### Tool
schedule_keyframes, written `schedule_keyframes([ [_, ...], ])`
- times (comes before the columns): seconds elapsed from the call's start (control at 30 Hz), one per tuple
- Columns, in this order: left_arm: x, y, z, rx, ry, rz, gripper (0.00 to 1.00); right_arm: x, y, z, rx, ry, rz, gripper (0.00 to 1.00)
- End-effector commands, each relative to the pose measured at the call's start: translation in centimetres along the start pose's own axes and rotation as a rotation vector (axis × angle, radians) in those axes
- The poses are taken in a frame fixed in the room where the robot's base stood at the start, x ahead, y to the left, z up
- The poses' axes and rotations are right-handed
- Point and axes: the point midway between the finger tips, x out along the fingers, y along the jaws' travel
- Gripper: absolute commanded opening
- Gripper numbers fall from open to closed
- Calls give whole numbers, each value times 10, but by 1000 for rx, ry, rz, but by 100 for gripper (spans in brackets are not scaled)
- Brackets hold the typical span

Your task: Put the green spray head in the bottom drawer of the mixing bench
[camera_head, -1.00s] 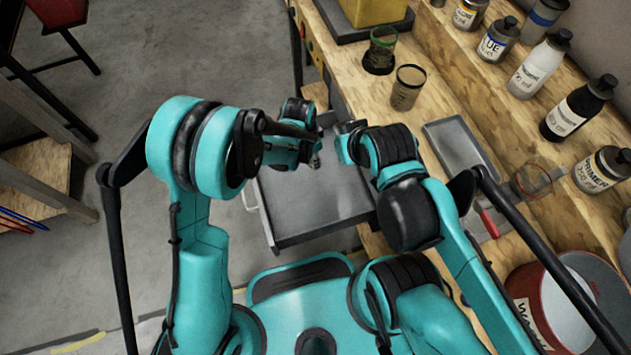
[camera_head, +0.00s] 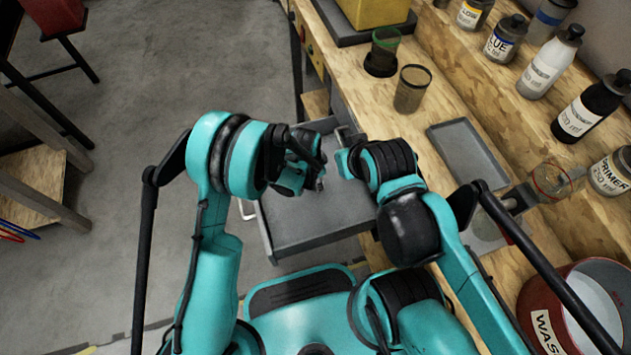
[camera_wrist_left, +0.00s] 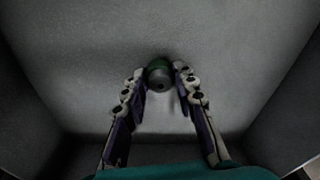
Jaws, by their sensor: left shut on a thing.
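The green spray head (camera_wrist_left: 159,70) sits between the fingertips of my left gripper (camera_wrist_left: 160,78) in the left wrist view, seen nearly end-on with a grey round end. That gripper is shut on it. Grey drawer walls and floor surround it, so it is inside or just above the open drawer (camera_head: 300,238). In the head view my left gripper (camera_head: 318,182) hangs over that drawer, and the spray head cannot be made out. My right gripper (camera_head: 345,142) is near the drawer's far right side, mostly hidden by its arm; its fingers are unclear.
The wooden bench top (camera_head: 450,105) holds a brown cup (camera_head: 411,90), a green-rimmed glass (camera_head: 384,50), a grey tray (camera_head: 467,155) and several bottles along the back. A red wash bucket (camera_head: 545,310) stands at lower right. Grey floor (camera_head: 180,70) is open on the left.

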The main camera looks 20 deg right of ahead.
Motion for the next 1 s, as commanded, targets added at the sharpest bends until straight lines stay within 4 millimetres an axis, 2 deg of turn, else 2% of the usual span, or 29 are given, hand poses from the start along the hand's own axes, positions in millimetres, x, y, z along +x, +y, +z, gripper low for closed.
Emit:
schedule_keyframes([
  [0.13,3,0,0,0,0,0,0,0,0,0,0,0,0,0],
  [0.17,2,0,0,0,0,0,33,0,0,0,0,0,0,0],
  [0.2,2,0,0,0,0,0,43,0,0,0,0,0,0,0],
  [0.23,2,0,0,0,0,0,48,0,0,0,0,0,0,0],
  [0.53,2,0,0,0,0,0,48,0,0,0,0,0,0,0],
  [0.63,-6,0,0,0,0,0,48,-2,0,-2,0,0,0,0],
  [0.77,-30,0,0,0,0,0,48,-11,0,-8,0,0,0,0],
  [1.0,-84,0,0,0,0,0,48,-29,0,-21,0,0,0,0],
])
